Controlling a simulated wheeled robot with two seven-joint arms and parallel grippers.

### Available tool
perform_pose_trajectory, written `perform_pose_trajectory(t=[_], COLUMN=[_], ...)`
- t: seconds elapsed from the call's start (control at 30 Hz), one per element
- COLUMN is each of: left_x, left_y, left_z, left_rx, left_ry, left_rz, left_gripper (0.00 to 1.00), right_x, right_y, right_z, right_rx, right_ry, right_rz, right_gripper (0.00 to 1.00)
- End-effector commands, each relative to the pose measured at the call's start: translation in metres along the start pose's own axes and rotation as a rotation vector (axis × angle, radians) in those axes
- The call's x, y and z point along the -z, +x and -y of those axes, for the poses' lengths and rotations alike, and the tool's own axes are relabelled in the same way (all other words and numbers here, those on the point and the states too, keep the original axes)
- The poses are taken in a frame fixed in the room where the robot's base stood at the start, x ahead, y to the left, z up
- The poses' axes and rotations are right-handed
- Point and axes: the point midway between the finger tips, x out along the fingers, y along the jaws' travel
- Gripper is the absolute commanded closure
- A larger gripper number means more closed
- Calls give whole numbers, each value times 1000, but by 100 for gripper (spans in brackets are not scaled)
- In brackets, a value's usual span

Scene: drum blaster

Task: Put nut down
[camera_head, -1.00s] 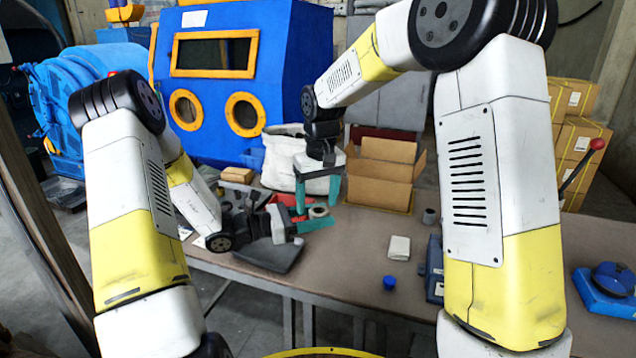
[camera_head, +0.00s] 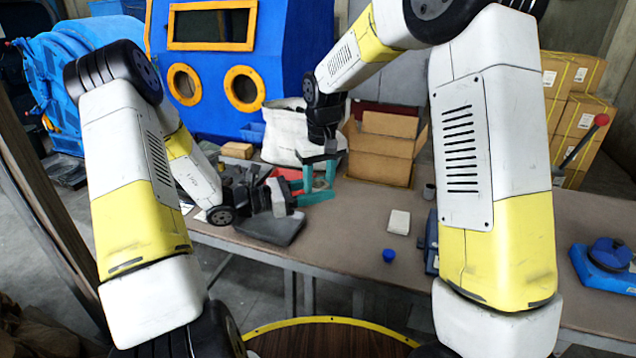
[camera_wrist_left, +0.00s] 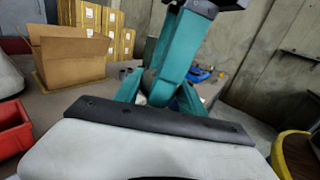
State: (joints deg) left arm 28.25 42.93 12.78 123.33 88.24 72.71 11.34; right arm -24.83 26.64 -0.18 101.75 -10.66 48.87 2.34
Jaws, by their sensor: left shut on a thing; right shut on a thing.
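My left gripper (camera_head: 314,196) lies level over the left part of the table, with teal fingers pointing right. My right gripper (camera_head: 320,181) hangs from above, with its teal fingers pointing down at the same spot. The nut is a small grey round piece where the two grippers meet. Fingers mostly cover it in the head view. A grey bit of it (camera_wrist_left: 149,82) shows between teal fingers in the left wrist view. Both grippers are shut on it, above the table.
The table (camera_head: 350,235) holds a dark flat tray (camera_head: 272,228) below the left gripper, a white bag (camera_head: 285,135) and an open cardboard box (camera_head: 380,158) behind. A red bin (camera_wrist_left: 12,128) is close by. A white block (camera_head: 399,222) and blue cap (camera_head: 389,255) lie right; the table's middle is clear.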

Motion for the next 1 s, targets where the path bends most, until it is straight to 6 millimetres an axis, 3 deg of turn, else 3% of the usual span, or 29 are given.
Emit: perform_pose_trajectory(t=[0.03,0.13,0.17,0.57,1.0], left_x=[0,0,0,0,0], left_y=[2,2,2,-7,-93], left_z=[0,0,0,-1,-1], left_rx=[1,1,1,-3,-4], left_ry=[0,0,0,0,1], left_rz=[0,0,0,-1,-2], left_gripper=[49,29,27,27,27], right_x=[0,0,0,0,0], right_y=[-1,-1,-1,-1,-1], right_z=[9,9,8,6,5], right_rx=[10,10,9,6,6], right_ry=[-9,-8,-8,-6,-5], right_rz=[1,1,1,0,0], right_gripper=[100,100,100,100,100])
